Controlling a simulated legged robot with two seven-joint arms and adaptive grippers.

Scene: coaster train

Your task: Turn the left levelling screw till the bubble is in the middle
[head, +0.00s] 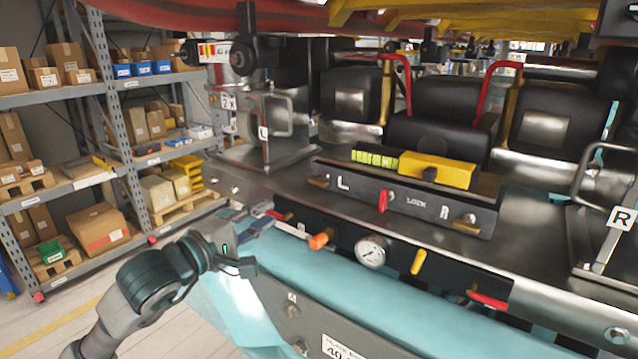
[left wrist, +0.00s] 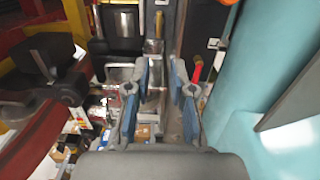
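A dark levelling bar (head: 415,204) marked L, LOCK and R sits on the metal deck. On it are a yellow-green vial (head: 375,159) and a yellow block (head: 438,170); the bubble is too small to make out. A brass-coloured screw (head: 319,182) is at the L end, another (head: 466,219) at the R end. A red lock lever (head: 384,201) stands between them. My left gripper (head: 262,222) is low and left of the bar, apart from the L screw. In the left wrist view its fingers (left wrist: 160,75) are open with nothing between them. My right gripper is not seen.
Below the bar, the front panel carries an orange knob (head: 320,241), a round gauge (head: 371,252), a yellow lever (head: 418,261) and a red handle (head: 488,299). A metal bracket (head: 275,130) stands left of the bar. Shelving (head: 110,100) is at the far left.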

